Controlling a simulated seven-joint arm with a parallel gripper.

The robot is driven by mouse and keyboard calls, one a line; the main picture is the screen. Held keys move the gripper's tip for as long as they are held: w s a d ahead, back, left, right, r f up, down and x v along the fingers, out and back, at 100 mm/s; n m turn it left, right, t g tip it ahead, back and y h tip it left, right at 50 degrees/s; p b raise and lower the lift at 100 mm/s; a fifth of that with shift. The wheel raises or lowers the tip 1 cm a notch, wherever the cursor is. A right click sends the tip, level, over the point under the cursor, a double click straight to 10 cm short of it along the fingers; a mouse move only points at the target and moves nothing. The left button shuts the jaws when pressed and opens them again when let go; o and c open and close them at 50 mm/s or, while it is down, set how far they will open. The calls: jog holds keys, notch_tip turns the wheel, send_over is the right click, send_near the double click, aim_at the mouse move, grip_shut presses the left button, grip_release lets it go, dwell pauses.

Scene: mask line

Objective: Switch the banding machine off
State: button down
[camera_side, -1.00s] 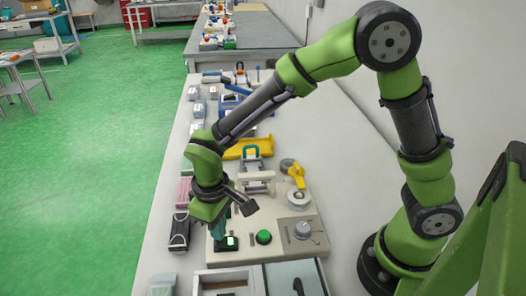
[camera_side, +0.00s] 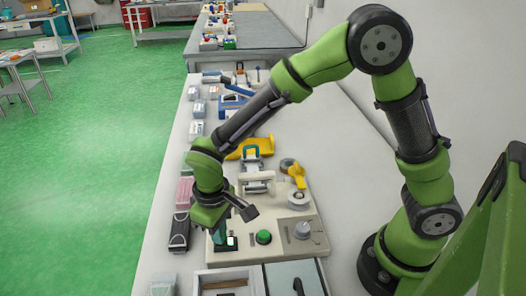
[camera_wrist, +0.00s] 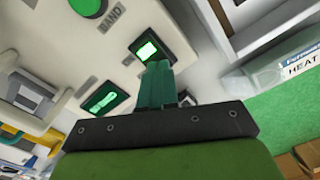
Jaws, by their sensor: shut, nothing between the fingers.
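The banding machine (camera_side: 280,224) is a beige unit on the bench, with a round green button (camera_side: 264,237), a grey knob (camera_side: 302,230) and a lit green rocker switch (camera_side: 232,241) on its panel. In the wrist view the lit switch (camera_wrist: 147,50) glows in a black frame, near the green button (camera_wrist: 88,6) and the word BAND. A second green-marked black part (camera_wrist: 103,98) shows left of the fingers. My gripper (camera_wrist: 157,66) is shut and empty, its teal fingertips right at the lit switch's lower edge. Whether they touch cannot be told. The side view shows my gripper (camera_side: 220,243) low over the panel.
An open tray (camera_side: 228,291) and a pale-lidded box (camera_side: 292,262) stand just in front of the machine. A black item (camera_side: 179,232) lies to its left. A box marked HEAT (camera_wrist: 288,65) shows at right.

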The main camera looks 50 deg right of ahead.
jog(key=shift+f, duration=0.25)
jog(key=shift+r, duration=3.55)
jog(key=shift+s+f, duration=0.1)
jog(key=shift+f, duration=0.1)
jog(key=s+d+r+m+t+y, duration=0.2)
jog(key=s+d+r+m+t, duration=0.5)
jog(key=s+d+r, duration=0.3)
jog(key=d+r, duration=0.3)
jog(key=d, duration=0.3)
jog(key=shift+s+r, duration=0.15)
jog(key=shift+r, duration=0.05)
